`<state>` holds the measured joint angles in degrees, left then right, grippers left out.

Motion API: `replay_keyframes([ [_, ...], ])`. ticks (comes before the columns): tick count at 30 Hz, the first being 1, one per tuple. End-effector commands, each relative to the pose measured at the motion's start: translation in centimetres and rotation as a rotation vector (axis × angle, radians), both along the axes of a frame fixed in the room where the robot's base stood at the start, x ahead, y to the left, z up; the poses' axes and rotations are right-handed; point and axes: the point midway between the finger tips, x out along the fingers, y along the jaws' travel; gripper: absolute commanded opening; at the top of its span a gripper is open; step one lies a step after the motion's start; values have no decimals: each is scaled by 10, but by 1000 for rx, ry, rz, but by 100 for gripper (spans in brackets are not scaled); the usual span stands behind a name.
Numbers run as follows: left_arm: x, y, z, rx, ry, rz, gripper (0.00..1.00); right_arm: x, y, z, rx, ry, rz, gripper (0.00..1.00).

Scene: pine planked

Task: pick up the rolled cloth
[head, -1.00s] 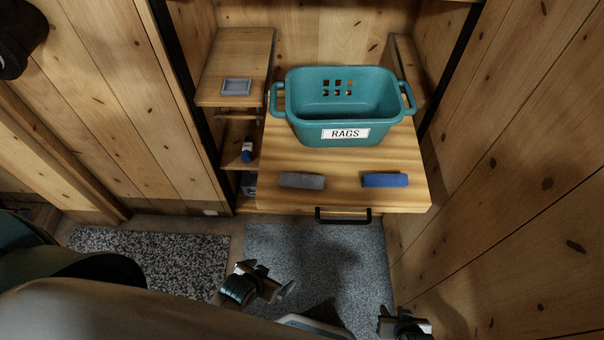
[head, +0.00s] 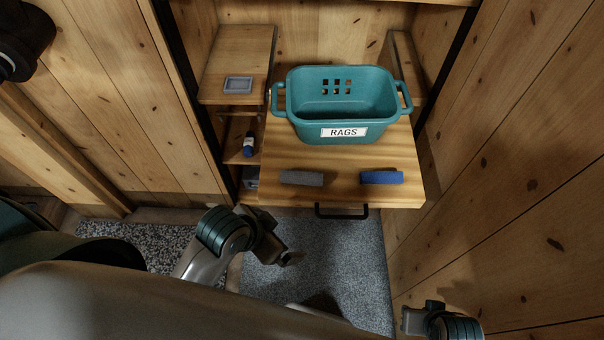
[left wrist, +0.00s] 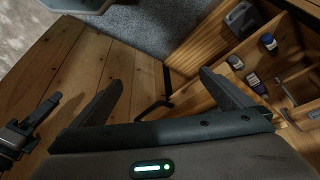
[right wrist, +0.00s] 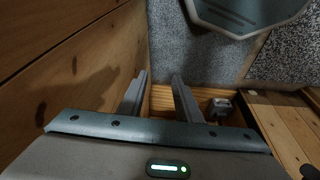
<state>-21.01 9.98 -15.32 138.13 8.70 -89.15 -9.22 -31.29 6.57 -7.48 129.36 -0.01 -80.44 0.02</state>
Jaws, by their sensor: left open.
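Two rolled cloths lie side by side near the front of the pulled-out wooden board: a grey one (head: 302,178) on the left and a blue one (head: 381,177) on the right. My left gripper (head: 287,258) is below the board's front edge in the head view, over the floor mat, apart from both cloths. Its fingers stand wide apart and empty in the left wrist view (left wrist: 165,88). My right gripper (head: 410,318) is low at the right, near the plank wall. Its fingers are parted with nothing between them in the right wrist view (right wrist: 158,82). Neither wrist view shows a cloth.
A teal basket (head: 345,114) labelled RAGS stands behind the cloths. A black bar handle (head: 341,211) juts from the board's front (head: 345,195). Side shelves at left hold a grey tray (head: 238,85) and a blue bottle (head: 249,145). Plank walls close in at right.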

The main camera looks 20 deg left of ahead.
Motion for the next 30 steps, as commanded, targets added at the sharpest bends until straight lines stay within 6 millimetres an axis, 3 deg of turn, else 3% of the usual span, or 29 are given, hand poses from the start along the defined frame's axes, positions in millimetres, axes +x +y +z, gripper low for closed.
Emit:
replay_keyframes([
  [8,38,-51,38,-15,-105,-295,100,2,1,-43,-2,24,2,31],
  [18,82,-127,92,51,-294,-889,100,-7,2,-144,-3,57,10,31],
  [24,93,-147,115,143,-367,-1234,100,-23,0,-202,-4,75,14,31],
  [30,104,-145,131,260,-396,-1552,100,-48,-2,-255,-5,94,19,31],
])
